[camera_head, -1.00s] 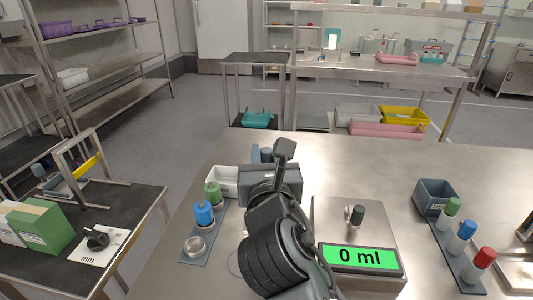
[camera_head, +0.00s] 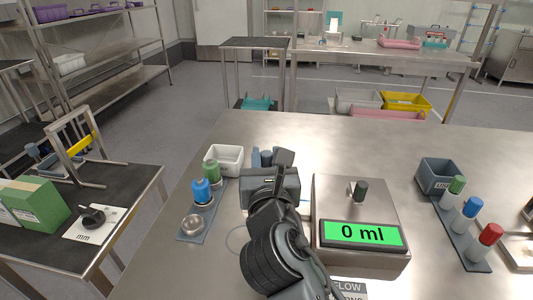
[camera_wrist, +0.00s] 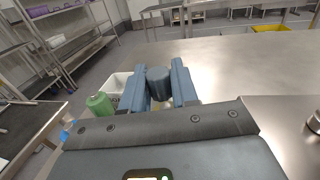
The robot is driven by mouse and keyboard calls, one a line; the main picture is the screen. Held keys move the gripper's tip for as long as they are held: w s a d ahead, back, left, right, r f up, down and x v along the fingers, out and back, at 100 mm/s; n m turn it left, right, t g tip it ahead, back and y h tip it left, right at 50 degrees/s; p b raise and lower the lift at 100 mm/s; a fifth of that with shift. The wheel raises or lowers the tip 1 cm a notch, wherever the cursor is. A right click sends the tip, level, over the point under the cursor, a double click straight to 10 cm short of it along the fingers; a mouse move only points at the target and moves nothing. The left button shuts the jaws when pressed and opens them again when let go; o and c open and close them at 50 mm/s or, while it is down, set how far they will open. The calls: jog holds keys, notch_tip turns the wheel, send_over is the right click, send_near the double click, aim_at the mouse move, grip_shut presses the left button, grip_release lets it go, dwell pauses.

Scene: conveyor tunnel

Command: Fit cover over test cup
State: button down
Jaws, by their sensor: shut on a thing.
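My gripper (camera_wrist: 158,88) is shut on a dark blue-grey cylindrical piece (camera_wrist: 159,83), which may be the cover. The piece sits between the two blue fingers over the table; its underside is hidden. In the head view my gripper (camera_head: 270,157) is mostly behind my wrist. To its left, a blue rack (camera_head: 195,222) holds a green-topped container (camera_head: 211,172), a blue-topped container (camera_head: 201,190) and an open, shallow metal cup (camera_head: 193,225) at the near end. I cannot tell for certain which is the test cup.
A white bin (camera_head: 223,160) stands beyond the left rack. A metal device (camera_head: 386,200) with a "0 ml" display and a dark knob stands right of my arm. Farther right are a dark bin (camera_head: 437,178) and a rack with green-, blue- and red-topped containers (camera_head: 465,217).

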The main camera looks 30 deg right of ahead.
jog(key=shift+f, duration=0.35)
jog(key=c, duration=0.8)
grip_release()
jog(key=shift+v, duration=3.9)
